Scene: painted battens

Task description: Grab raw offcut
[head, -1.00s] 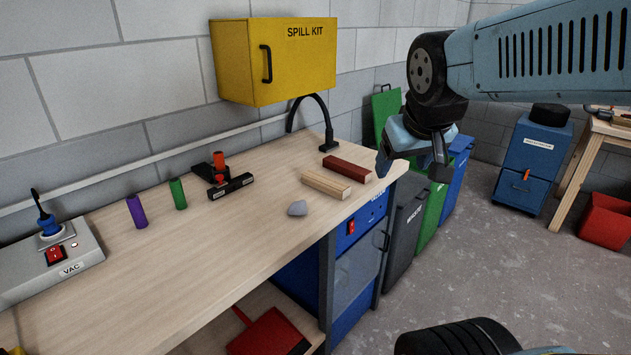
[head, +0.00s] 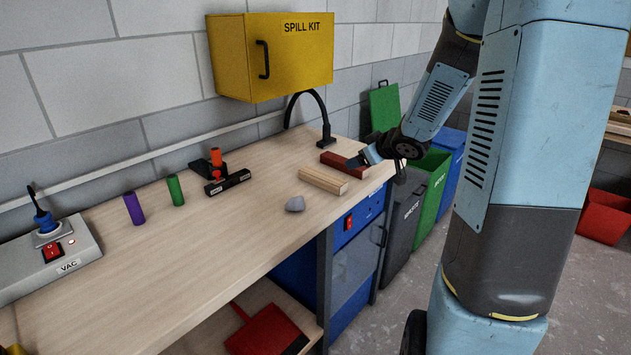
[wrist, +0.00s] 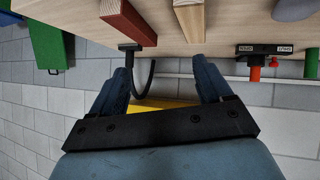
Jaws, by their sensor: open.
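The raw offcut (head: 322,180) is a pale, unpainted wooden batten lying flat near the right end of the bench. A dark red batten (head: 340,160) lies behind it, roughly parallel and apart from it. My gripper (head: 368,157) is low at the bench's right end, overlapping the red batten's right end in the head view, right of and behind the raw offcut. In the wrist view my gripper (wrist: 163,75) is open with nothing between its fingers. The raw offcut (wrist: 190,22) and the red batten (wrist: 126,22) both show beyond the fingers there. Whether the gripper touches the red batten is unclear.
A grey lump (head: 295,204) lies in front of the offcut. A black hose stand (head: 326,138) rises behind the battens, below the yellow spill kit cabinet (head: 270,60). Green and purple cylinders stand farther left. Bins (head: 404,215) stand off the bench's right end.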

